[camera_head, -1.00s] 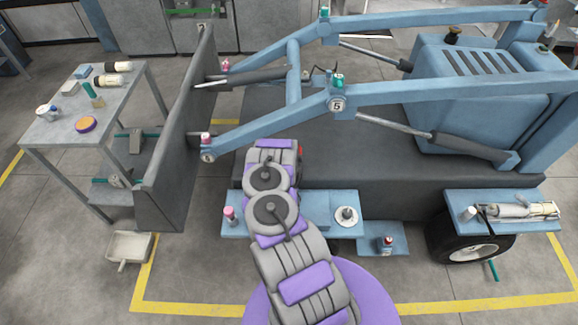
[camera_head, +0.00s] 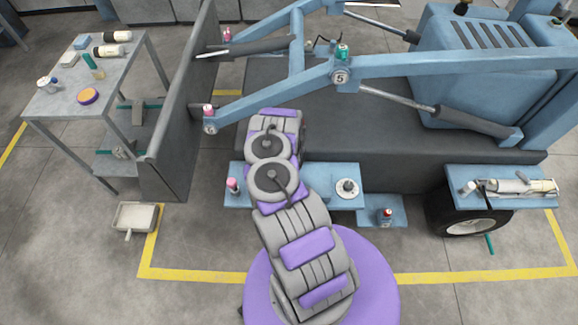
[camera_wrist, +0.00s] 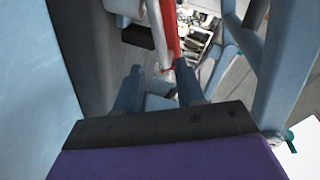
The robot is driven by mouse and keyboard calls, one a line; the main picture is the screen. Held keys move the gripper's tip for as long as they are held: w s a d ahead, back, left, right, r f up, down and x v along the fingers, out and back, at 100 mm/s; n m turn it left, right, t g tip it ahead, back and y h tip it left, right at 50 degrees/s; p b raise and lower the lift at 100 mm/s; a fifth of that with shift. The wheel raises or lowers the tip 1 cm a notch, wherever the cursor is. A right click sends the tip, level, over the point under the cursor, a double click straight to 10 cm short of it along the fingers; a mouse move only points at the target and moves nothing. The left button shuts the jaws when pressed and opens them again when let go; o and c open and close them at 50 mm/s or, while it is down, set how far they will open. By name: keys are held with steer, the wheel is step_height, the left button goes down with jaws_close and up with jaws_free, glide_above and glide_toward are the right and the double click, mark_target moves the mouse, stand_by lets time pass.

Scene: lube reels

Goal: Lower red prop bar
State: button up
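The red prop bar (camera_wrist: 170,28) shows in the wrist view as a red strip running down from the top edge, beyond my fingers. Its lower end comes close to the tip of the right finger; I cannot tell whether they touch. My gripper (camera_wrist: 159,82) is open, with its two blue-grey fingers apart and nothing clearly held between them. In the head view the bar is not visible, and my gripper is hidden behind my grey and purple arm, which reaches toward the dark side of the blue loader.
Blue loader arms (camera_head: 440,65) and a dark upright plate (camera_head: 180,110) flank my arm. A blue side step (camera_head: 325,193) carries small fittings. A metal table (camera_head: 65,110) stands at the left, with a pale tray (camera_head: 135,217) on the floor.

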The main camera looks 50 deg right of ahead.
steer(key=p+v, duration=0.4)
steer(key=v, duration=0.6)
steer(key=shift+s, duration=0.15)
stand_by(0.4)
steer(key=shift+a, duration=0.1)
